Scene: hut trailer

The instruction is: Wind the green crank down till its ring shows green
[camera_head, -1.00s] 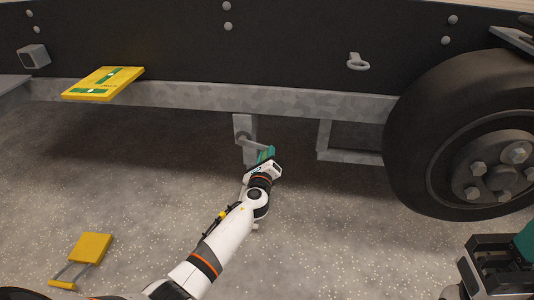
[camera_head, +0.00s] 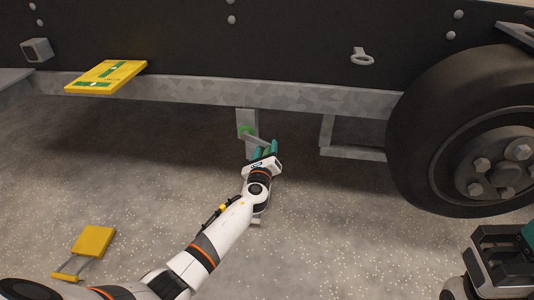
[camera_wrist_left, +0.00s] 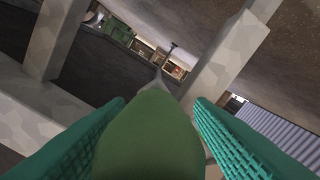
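The crank hangs on a grey post (camera_head: 249,149) under the trailer's frame rail. Its ring (camera_head: 245,131) shows green, and its arm slants down to the right. My left gripper (camera_head: 267,152) is at the crank's lower end, its teal fingers spread either side of the green crank handle. In the left wrist view the handle (camera_wrist_left: 150,140) fills the space between the fingers, with a small gap showing by the right finger. My right gripper (camera_head: 505,252) is at the bottom right, away from the crank, its fingertips partly cut off by the frame edge.
A wheel (camera_head: 490,160) stands at the right. A grey bracket (camera_head: 350,153) hangs right of the crank. A yellow plate (camera_head: 107,75) sticks out from the rail at left. A yellow block with a handle (camera_head: 94,241) lies on the gravel.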

